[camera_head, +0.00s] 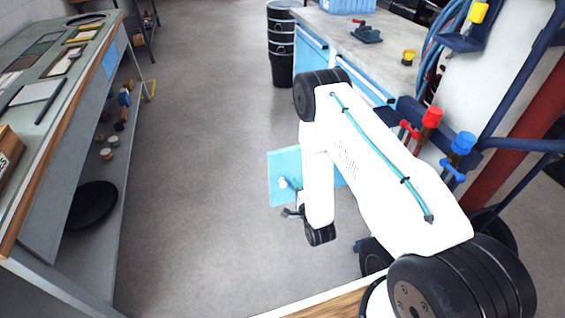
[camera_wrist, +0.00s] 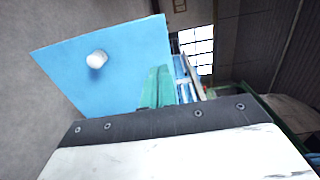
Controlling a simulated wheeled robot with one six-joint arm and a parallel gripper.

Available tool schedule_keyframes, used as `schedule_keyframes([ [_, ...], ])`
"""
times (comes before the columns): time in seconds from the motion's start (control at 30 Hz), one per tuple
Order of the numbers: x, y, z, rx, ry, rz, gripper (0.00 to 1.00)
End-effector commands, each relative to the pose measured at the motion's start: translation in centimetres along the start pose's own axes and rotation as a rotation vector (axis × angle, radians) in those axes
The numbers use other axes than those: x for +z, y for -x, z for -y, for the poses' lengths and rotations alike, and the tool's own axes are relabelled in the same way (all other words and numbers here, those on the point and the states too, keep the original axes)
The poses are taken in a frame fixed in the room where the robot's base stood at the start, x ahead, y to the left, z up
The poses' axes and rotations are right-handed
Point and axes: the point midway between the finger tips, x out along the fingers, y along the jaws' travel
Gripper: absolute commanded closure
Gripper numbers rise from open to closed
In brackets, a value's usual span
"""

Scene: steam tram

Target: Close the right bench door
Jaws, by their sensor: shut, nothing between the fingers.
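The right bench door is a light-blue panel (camera_head: 277,178) standing open, out from the blue bench (camera_head: 312,52) into the aisle. In the wrist view the door (camera_wrist: 130,60) fills the upper left, with a white round knob (camera_wrist: 97,60) on its face. My gripper (camera_head: 292,185) is in front of the door, partly hidden by my white arm. In the wrist view its teal fingers (camera_wrist: 157,85) are together and empty, beside the door's right part. I cannot tell whether they touch the panel. The door's hinge side is hidden behind my arm in the head view.
A long workbench (camera_head: 60,75) with flat items and a lower shelf runs along the left. Black drums (camera_head: 281,45) stand at the back. Red and blue valves (camera_head: 430,118) sit on the right. The grey floor (camera_head: 200,130) between is clear.

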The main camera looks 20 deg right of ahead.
Motion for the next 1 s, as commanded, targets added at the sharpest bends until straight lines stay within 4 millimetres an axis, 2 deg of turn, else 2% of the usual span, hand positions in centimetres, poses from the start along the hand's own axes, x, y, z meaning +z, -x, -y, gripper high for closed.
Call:
schedule_keyframes([
  [0.07,0.0,0.3,-0.4,-0.013,-0.012,0.0,1.0],
  [0.17,0.0,-0.3,-0.4,-0.02,-0.016,0.0,1.0],
  [0.27,0.0,-1.9,-0.3,-0.022,-0.016,0.0,1.0],
  [0.7,0.0,-10.8,-0.1,-0.019,-0.015,0.0,1.0],
  [0.83,0.0,-12.4,-0.1,-0.018,-0.015,0.0,1.0],
  [1.0,0.0,-13.3,-0.2,-0.016,-0.015,0.0,1.0],
])
